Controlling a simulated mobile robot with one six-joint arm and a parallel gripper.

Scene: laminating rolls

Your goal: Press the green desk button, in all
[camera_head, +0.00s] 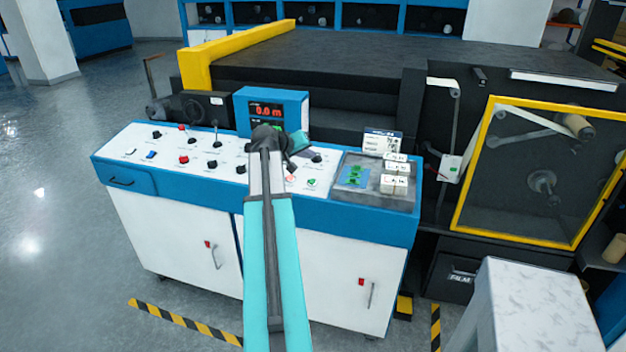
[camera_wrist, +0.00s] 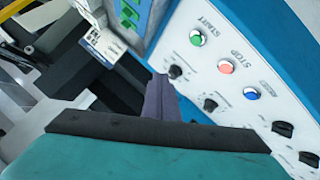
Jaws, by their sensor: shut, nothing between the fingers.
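The green desk button (camera_wrist: 197,38), labelled START, shows in the wrist view on the white sloping panel, near its blue edge. It also shows in the head view (camera_head: 311,182), just right of my arm. My gripper (camera_wrist: 160,82) is shut and empty, its dark fingers together in the middle of the wrist view. The green button lies above and right of the fingertips there, apart from them. In the head view my gripper (camera_head: 291,167) is over the desk panel, up and left of the green button; its fingertips are small and hard to make out.
A red STOP button (camera_wrist: 226,67) and a blue button (camera_wrist: 251,93) line up beside the green one. Black knobs (camera_wrist: 211,105) stand close by. A grey tray (camera_head: 345,192) with white blocks and green pieces lies right. A display box (camera_head: 240,106) rises behind.

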